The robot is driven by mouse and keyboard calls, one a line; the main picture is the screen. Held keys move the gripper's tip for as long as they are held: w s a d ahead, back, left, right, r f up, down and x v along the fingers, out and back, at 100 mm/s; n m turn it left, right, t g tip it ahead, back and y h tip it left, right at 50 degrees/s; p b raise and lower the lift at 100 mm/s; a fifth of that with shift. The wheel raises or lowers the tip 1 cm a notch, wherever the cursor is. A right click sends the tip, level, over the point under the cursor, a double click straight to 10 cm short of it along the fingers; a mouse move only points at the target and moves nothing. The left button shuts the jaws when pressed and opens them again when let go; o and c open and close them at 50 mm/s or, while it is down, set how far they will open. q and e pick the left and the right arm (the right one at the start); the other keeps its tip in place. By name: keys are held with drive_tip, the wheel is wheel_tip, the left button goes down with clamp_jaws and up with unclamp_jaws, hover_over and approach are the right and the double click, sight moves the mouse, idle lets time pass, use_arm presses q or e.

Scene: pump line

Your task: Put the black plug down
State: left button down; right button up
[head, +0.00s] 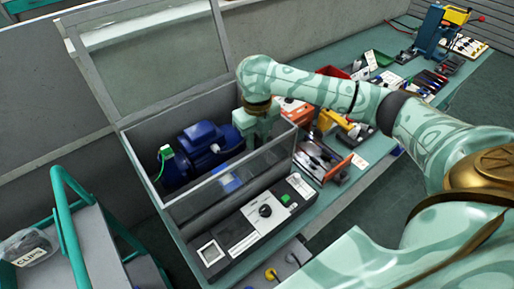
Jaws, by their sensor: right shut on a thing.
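My right gripper (259,138) reaches down into the right end of a grey open-topped enclosure (187,205) with clear panels. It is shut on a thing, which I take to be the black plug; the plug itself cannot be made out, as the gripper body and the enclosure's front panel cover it. A blue motor-like pump (207,145) with a green-and-white connector (166,152) at its left end sits inside, left of the gripper. My left gripper is not in view.
A control panel (262,222) with a knob and a green button stands before the enclosure. A tool tray (322,160), an orange box (297,112) and a blue press (432,32) are to the right. The raised clear lid (150,55) stands behind. A cart (80,240) is at left.

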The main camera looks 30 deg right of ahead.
sight(257, 147)
wheel_tip(257, 147, down, 4)
drive_tip(key=shift+r+b, duration=0.25)
drive_tip(key=shift+b, duration=0.45)
drive_tip(key=shift+r, duration=0.1)
drive_tip(key=o, duration=1)
wheel_tip(257, 147, up, 12)
drive_tip(key=p, duration=0.5)
